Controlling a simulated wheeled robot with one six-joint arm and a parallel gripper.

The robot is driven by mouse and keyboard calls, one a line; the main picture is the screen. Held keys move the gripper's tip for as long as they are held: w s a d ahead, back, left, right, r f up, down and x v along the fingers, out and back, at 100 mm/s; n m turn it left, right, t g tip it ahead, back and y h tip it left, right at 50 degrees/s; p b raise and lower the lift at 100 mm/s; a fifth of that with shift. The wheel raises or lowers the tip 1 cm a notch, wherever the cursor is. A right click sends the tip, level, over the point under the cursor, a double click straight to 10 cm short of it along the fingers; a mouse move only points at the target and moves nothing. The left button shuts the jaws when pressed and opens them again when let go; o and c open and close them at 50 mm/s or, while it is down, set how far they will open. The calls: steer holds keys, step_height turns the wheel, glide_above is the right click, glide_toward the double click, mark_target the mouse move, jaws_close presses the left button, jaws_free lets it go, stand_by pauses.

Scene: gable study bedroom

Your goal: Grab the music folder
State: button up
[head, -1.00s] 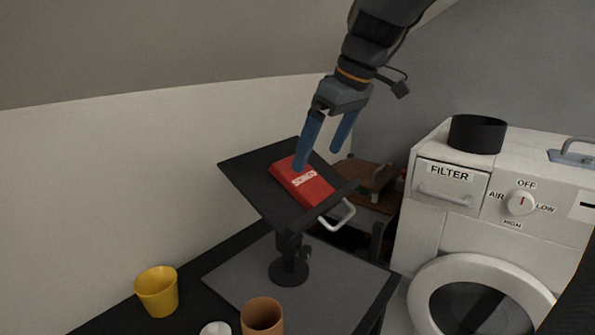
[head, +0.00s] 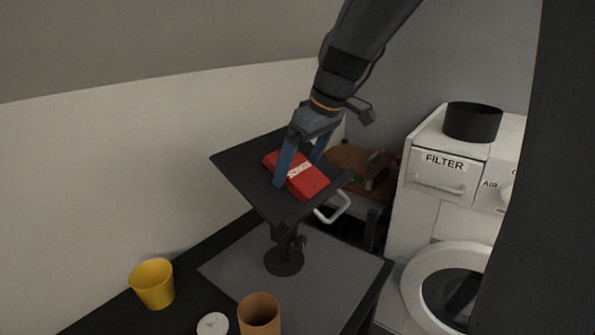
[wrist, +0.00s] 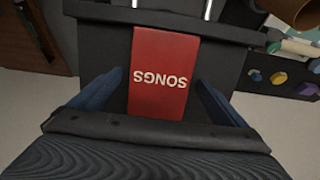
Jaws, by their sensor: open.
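The music folder (head: 309,183) is a red, book-like block with "SONGS" in white letters. It lies on the tilted black plate of a music stand (head: 242,172). My gripper (head: 297,172) is open, with its blue fingers reaching down to the folder, one on each side of it. In the wrist view the folder (wrist: 162,75) lies between the two blue fingers (wrist: 158,98), with a visible gap on both sides. Its near end is hidden behind the gripper body in that view.
The stand rests on a grey mat (head: 335,277) on a black desk. A yellow cup (head: 153,284), a brown cup (head: 259,316) and a small white disc (head: 212,324) are near the front. A white handle (head: 333,210) shows by the stand. A white machine (head: 425,210) is at right.

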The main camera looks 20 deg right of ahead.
steer(key=c, duration=1.3)
steer(key=shift+r, duration=0.15)
